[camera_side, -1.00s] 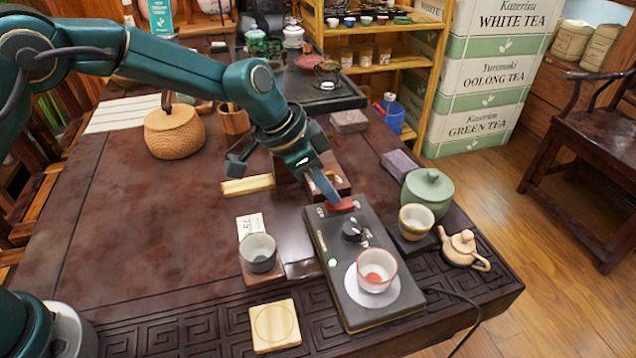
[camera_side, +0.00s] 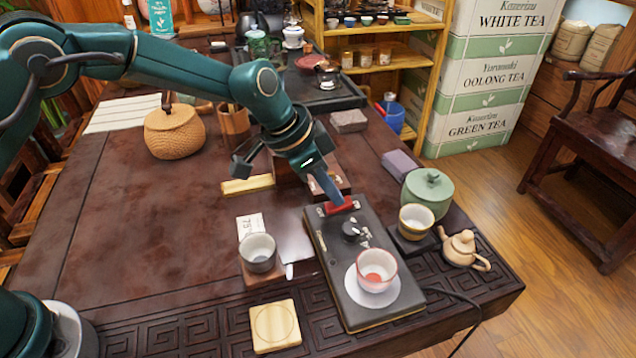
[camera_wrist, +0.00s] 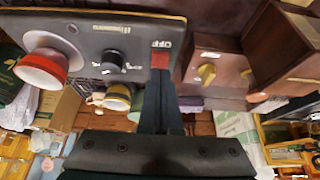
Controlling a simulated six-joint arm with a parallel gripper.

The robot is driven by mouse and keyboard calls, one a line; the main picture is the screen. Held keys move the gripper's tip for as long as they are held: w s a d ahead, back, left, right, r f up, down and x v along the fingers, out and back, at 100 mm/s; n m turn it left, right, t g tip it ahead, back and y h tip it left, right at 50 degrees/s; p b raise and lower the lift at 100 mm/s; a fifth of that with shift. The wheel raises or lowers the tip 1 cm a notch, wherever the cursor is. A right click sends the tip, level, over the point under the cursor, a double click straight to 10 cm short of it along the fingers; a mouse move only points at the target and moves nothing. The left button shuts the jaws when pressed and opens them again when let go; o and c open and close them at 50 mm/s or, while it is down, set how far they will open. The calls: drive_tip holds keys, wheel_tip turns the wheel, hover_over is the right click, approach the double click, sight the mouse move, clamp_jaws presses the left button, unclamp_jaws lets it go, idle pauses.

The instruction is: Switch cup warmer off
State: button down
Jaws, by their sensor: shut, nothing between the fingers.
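The cup warmer (camera_side: 324,290) is a flat black box at the table's front right. It has a dark knob (camera_side: 352,231) and a pale round plate (camera_side: 351,287) bearing a white and red cup (camera_side: 377,268). A red switch (camera_side: 341,207) sits at its far end. In the wrist view the red switch (camera_wrist: 160,60) lies beside an OFF label, and the knob (camera_wrist: 112,60) also shows. My gripper (camera_side: 337,199) is shut and empty, its tips at the red switch, apparently touching it. The fingers (camera_wrist: 160,82) partly hide the switch. No lit green lamp shows on the warmer.
A grey cup (camera_side: 258,252) stands left of the warmer, with a wooden coaster (camera_side: 274,325) in front. A yellow cup (camera_side: 416,222), a green lidded jar (camera_side: 428,190) and a small teapot (camera_side: 461,248) crowd its right.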

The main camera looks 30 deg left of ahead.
drive_tip(key=shift+w+d+r, duration=0.15)
idle(0.3)
drive_tip(key=shift+r, duration=0.25)
wheel_tip(320, 180, up, 4)
drive_tip(key=shift+w+f, duration=0.1)
drive_tip(key=shift+f, duration=0.1)
drive_tip(key=s+a+r, duration=0.4)
drive_tip(key=s+r, duration=0.1)
drive_tip(key=r, duration=0.2)
drive_tip(key=shift+a, duration=0.4)
drive_tip(key=shift+r, duration=0.1)
drive_tip(key=s+a+r+n+t+y, duration=0.1)
drive_tip(key=s+a+r+n+t, duration=0.15)
drive_tip(key=s+a+r, duration=0.45)
drive_tip(key=s+a+f+n+y, duration=0.1)
drive_tip(key=s+a+f+n, duration=0.1)
drive_tip(key=s, duration=0.4)
drive_tip(key=s+a+f+n+y, duration=0.1)
drive_tip(key=s+a+f+n, duration=0.2)
drive_tip(key=s, duration=0.4)
wheel_tip(320, 180, down, 2)
drive_tip(key=shift+a+f+n+g+y, duration=0.2)
drive_tip(key=shift+a+n+g+y, duration=0.15)
drive_tip(key=shift+n, duration=0.4)
